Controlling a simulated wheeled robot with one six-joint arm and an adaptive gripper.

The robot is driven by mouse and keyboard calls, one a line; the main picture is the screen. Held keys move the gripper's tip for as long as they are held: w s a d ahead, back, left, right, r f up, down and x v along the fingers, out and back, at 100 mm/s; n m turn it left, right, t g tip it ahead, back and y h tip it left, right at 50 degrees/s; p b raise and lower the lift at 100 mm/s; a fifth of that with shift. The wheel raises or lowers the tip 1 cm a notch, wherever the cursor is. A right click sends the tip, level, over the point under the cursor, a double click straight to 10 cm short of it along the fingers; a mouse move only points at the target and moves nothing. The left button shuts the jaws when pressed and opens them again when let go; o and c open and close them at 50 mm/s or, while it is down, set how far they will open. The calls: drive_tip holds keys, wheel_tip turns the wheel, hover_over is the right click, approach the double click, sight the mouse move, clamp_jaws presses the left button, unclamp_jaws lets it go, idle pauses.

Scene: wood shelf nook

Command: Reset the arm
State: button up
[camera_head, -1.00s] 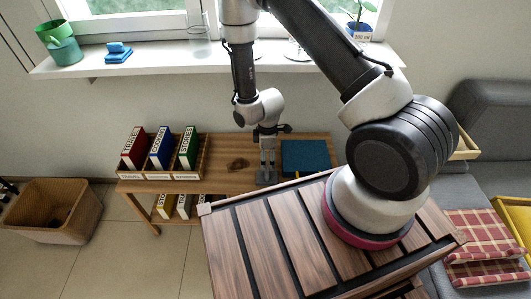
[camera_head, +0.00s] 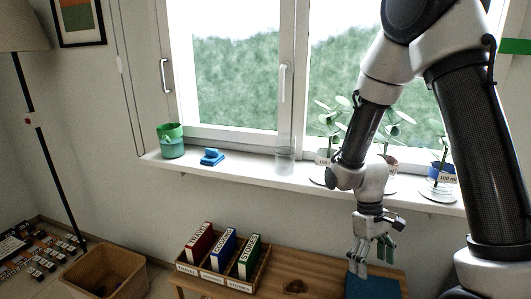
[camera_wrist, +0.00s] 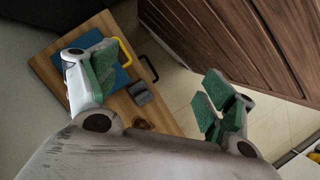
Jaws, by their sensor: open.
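My gripper (camera_head: 372,252) hangs pointing down at the right in the head view, in front of the wall and above the right part of the wooden shelf (camera_head: 325,284). Its fingers also show in the wrist view (camera_wrist: 160,88), spread wide apart with green pads and nothing between them. Below it in the head view, a blue flat item (camera_head: 373,288) lies on the shelf, cut by the frame edge. In the wrist view the blue item (camera_wrist: 118,78) is partly hidden behind the left finger.
Red (camera_head: 199,241), blue (camera_head: 223,250) and green (camera_head: 249,257) books stand in a wooden holder left of my gripper. The windowsill (camera_head: 252,172) bears a glass (camera_head: 284,161) and potted plants close to my arm. A wicker basket (camera_head: 105,272) stands at lower left.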

drive_tip(key=s+d+r+m+t, duration=0.1)
drive_tip(key=s+d+r+t, duration=0.1)
drive_tip(key=r, duration=0.7)
drive_tip(key=s+d+r+m+t, duration=0.2)
drive_tip(key=s+d+r+t, duration=0.1)
drive_tip(key=r, duration=0.6)
drive_tip(key=s+d+r+m+t+y, duration=0.1)
drive_tip(key=s+d+r+m+t, duration=0.1)
drive_tip(key=r, duration=0.7)
drive_tip(key=s+d+t, duration=0.1)
drive_tip(key=s, duration=0.1)
drive_tip(key=shift+s+d+r, duration=0.3)
drive_tip(key=shift+s+r, duration=0.05)
drive_tip(key=shift+r, duration=0.05)
